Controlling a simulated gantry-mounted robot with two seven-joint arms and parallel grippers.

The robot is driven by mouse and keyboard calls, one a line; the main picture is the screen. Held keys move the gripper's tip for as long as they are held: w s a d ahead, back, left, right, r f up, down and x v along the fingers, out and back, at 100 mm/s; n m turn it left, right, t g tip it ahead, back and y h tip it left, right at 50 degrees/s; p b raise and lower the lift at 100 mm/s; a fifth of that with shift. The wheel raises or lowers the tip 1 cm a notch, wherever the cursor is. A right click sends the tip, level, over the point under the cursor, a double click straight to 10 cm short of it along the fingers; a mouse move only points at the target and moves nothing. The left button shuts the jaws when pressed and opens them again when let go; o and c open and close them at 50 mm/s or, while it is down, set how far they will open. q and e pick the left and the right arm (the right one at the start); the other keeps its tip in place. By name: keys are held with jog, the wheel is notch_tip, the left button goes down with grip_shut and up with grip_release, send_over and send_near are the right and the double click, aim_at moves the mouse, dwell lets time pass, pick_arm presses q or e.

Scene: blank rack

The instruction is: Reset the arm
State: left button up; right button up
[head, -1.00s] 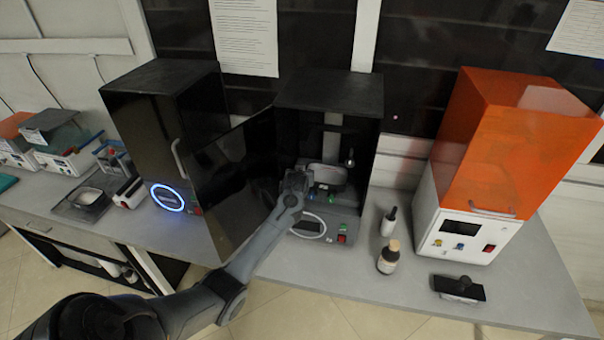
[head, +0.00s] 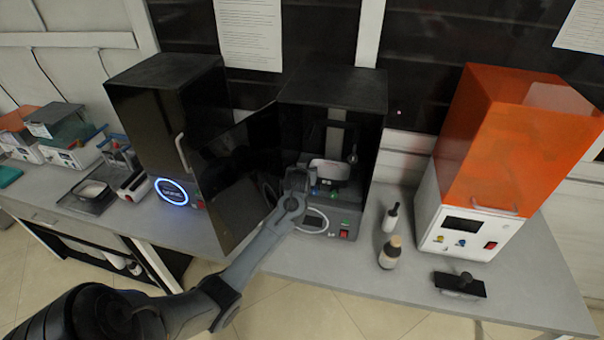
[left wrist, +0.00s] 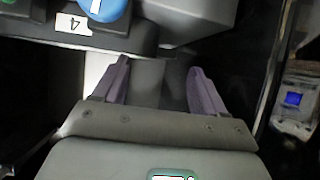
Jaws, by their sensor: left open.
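My left gripper (left wrist: 157,85) is open in the left wrist view, with its two purple-grey fingers apart and nothing visible between them. In the head view my left arm reaches up to the front of the middle black machine (head: 334,90), and its gripper end (head: 297,180) is at the machine's open front, with the fingers hard to make out. In the left wrist view a dark part with a blue round knob (left wrist: 103,8) and a label reading 4 lies just beyond the fingers. My right gripper is not in view.
The middle machine's dark door (head: 238,180) stands open to the left of my arm. A closed black machine (head: 145,130) is further left. Right of my arm are a white bottle (head: 391,218), a brown bottle (head: 390,254), a black block (head: 459,285) and an orange-hooded machine (head: 510,140).

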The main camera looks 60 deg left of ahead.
pick_arm(q)
jog(key=v, duration=0.6)
jog(key=s+d+f+m+h, duration=0.2)
jog(key=s+d+f+m, duration=0.1)
jog(key=d, duration=0.5)
jog(key=s+d+f+m+h, duration=0.2)
jog(key=s+d+f, duration=0.15)
jog(key=d, duration=0.45)
jog(key=s+d+f+m+h, duration=0.2)
jog(key=s+d+f+m, duration=0.1)
jog(key=d, duration=0.5)
jog(key=s+d+m+g+h, duration=0.4)
jog(key=s+d, duration=1.2)
jog(key=s, duration=0.1)
notch_tip(320, 180, up, 22)
jog(key=p, duration=2.2)
jog(key=shift+w+r+p, duration=0.15)
jog(key=shift+w+p, duration=0.15)
jog(key=shift+p, duration=0.1)
jog(key=shift+a, duration=0.1)
jog(key=shift+c, duration=0.5)
